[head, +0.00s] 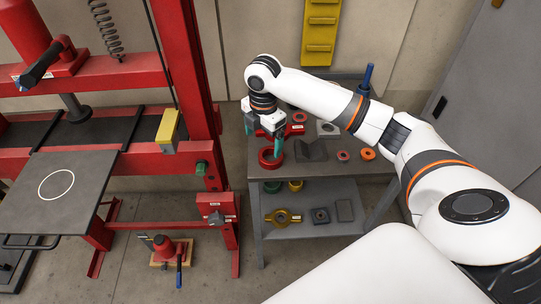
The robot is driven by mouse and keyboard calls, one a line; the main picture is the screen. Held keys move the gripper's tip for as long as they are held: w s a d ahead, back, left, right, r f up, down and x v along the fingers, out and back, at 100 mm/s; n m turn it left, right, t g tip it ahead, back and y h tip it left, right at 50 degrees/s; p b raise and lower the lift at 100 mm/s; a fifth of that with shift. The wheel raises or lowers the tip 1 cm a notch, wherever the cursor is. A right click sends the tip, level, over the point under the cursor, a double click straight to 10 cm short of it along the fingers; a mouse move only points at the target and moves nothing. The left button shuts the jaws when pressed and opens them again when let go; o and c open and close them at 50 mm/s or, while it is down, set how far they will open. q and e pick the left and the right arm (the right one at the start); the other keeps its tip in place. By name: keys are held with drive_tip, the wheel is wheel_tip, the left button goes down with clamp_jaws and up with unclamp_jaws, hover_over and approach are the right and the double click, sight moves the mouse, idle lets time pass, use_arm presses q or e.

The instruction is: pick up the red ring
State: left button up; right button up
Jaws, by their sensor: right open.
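A thick red ring (267,162) lies on the upper top of the grey workbench (259,178), near its left front corner. My right gripper (264,139) points down just above and behind this ring. A smaller red ring (343,156) lies flat farther right on the bench. My left gripper is out of the picture.
A dark V-shaped block (311,151), an orange ring (368,154) and a red tool (294,130) share the benchtop. The lower shelf (330,226) holds several parts. A red press frame (200,90) stands close on the left.

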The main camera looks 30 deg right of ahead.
wheel_tip(320, 180, up, 3)
drive_tip(key=d, duration=0.3)
drive_tip(key=p, duration=0.1)
approach(271, 152)
drive_tip(key=shift+s+a+f+n, duration=0.4)
drive_tip(key=shift+s+a+f, duration=0.25)
drive_tip(key=shift+s+f, duration=0.3)
drive_tip(key=shift+f+p, duration=0.65)
drive_tip(key=shift+f, duration=2.15)
drive_tip(key=shift+r, duration=0.1)
drive_tip(key=c, duration=1.2)
